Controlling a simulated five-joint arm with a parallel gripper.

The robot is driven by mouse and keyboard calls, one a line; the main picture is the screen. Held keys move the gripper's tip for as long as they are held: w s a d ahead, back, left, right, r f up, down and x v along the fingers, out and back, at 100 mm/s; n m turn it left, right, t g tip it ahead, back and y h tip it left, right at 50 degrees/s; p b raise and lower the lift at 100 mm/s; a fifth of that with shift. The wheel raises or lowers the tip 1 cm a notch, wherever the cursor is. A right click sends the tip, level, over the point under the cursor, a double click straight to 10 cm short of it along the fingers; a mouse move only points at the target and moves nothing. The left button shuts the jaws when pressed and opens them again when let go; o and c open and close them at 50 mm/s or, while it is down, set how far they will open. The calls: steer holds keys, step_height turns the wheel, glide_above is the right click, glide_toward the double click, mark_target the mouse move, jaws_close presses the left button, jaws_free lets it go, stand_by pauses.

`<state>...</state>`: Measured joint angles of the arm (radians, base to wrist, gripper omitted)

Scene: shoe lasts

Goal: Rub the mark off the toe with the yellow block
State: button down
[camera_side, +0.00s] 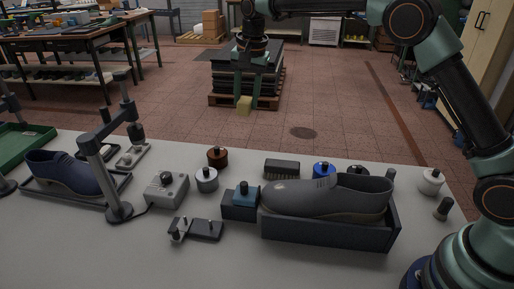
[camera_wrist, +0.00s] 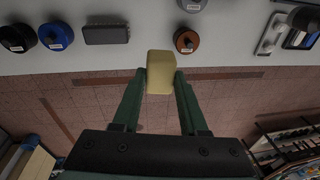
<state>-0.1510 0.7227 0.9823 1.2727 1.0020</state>
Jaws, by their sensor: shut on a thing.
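My gripper (camera_side: 244,97) is shut on the yellow block (camera_side: 244,106) and holds it in the air above and behind the table's far edge. In the wrist view the yellow block (camera_wrist: 161,65) sits between the two green fingertips (camera_wrist: 161,80). The grey shoe (camera_side: 330,196) stands in a dark open tray (camera_side: 330,235) on the right of the table, toe to the left. A faint pale spot shows on top near its toe; I cannot tell whether it is the mark. The block is well apart from the shoe, which is not in the wrist view.
A post stand (camera_side: 98,165) and a blue shoe (camera_side: 63,172) are left.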

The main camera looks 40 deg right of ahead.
steer(key=s+d+n, duration=0.2)
steer(key=s+d, duration=0.2)
steer(key=s, duration=0.6)
steer(key=s+d+n, duration=0.2)
steer(key=s+d, duration=0.2)
steer(key=s, duration=0.5)
steer(key=w+a+f+n+g+h, duration=0.15)
steer(key=a+n+g, duration=0.35)
steer(key=a+n, duration=0.9)
steer(key=shift+s+d+f, duration=0.1)
steer(key=shift+d+f, duration=0.2)
steer(key=shift+f, duration=0.65)
steer(key=shift+s+d+f, duration=0.1)
steer(key=shift+d+f, duration=0.2)
steer(key=shift+f, duration=0.65)
steer(key=shift+s+d+f, duration=0.1)
steer(key=shift+d+f, duration=0.2)
steer(key=shift+f, duration=0.65)
steer(key=shift+x, duration=0.95)
steer(key=shift+d, duration=0.1)
steer(key=shift+w+a+f, duration=0.3)
steer(key=shift+w+a, duration=0.35)
steer(key=shift+w+a+f, duration=0.3)
steer(key=shift+w+a, duration=0.3)
steer(key=shift+w, duration=0.05)
steer(key=shift+f, duration=0.15)
